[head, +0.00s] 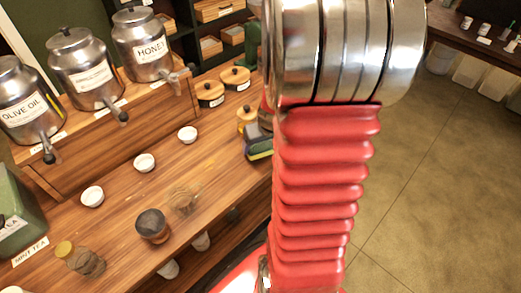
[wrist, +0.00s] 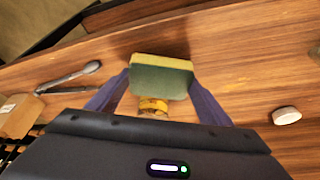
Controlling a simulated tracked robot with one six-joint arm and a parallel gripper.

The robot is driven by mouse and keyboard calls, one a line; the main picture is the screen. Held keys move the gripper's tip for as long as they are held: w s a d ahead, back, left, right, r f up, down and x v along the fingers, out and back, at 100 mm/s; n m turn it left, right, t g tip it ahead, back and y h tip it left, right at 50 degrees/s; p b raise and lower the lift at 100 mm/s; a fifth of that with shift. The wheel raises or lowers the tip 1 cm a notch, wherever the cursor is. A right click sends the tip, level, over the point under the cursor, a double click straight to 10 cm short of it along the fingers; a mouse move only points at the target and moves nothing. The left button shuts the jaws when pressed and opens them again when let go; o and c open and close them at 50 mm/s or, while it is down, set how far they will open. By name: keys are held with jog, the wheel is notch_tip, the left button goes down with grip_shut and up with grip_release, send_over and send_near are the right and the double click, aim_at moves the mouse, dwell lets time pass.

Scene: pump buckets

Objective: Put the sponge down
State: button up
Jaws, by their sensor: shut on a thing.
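The sponge (wrist: 160,78), with a yellow side and a dark green side, is between the two blue fingers of my gripper (wrist: 160,84) in the wrist view. My gripper is shut on it, one finger at each end. The wooden counter (wrist: 240,70) lies beneath; I cannot tell whether the sponge touches it. In the head view my red arm hides most of the gripper, and a dark and yellow piece (head: 259,147) shows at the arm's left edge, too small to tell apart.
A yellow jar (wrist: 153,105) stands close by the sponge. Metal tongs (wrist: 70,78) and a wooden box (wrist: 18,116) lie left in the wrist view, a white dish (wrist: 286,115) right. In the head view, dispensers (head: 85,68) line the back and glass jars (head: 152,226) the front.

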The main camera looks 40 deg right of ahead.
jog(key=shift+f, duration=1.4)
jog(key=o, duration=1.1)
jog(key=shift+f, duration=0.1)
jog(key=shift+r, duration=0.2)
jog(key=shift+s+r, duration=0.2)
jog(key=shift+r, duration=0.4)
jog(key=v, duration=1)
jog(key=shift+r, duration=0.25)
jog(key=shift+s+a, duration=0.1)
jog(key=shift+s, duration=0.05)
